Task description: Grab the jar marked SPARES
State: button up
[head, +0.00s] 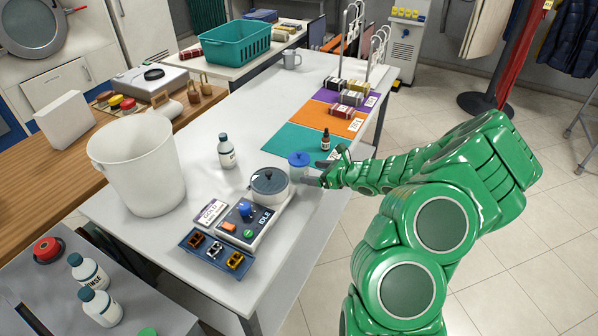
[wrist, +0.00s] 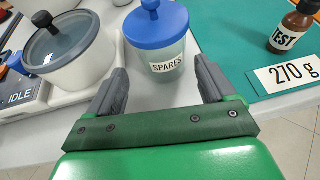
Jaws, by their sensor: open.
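The jar marked SPARES (wrist: 160,55) is a clear, greenish jar with a blue knobbed lid. It stands upright on the white table, and its label faces me in the wrist view. In the head view the jar (head: 299,165) stands just right of the lidded pot. My gripper (wrist: 161,85) is open, with one dark finger on each side of the jar's near side. The jar is ahead of and roughly between the fingertips, and the jaws hold nothing. In the head view my gripper (head: 318,174) is at the jar's right, its fingers partly hard to make out.
A pot with a dark lid (head: 270,186) on an IDLE-marked device (head: 243,224) stands close left of the jar. A brown TEST bottle (head: 325,140) and a 270 g card (wrist: 288,74) are to the right on a teal mat (wrist: 225,50). A white bucket (head: 138,170) stands farther left.

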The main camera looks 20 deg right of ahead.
aim_at(299, 170)
jog(key=shift+x, duration=3.65)
jog(key=shift+d, duration=0.15)
jog(key=c, duration=1)
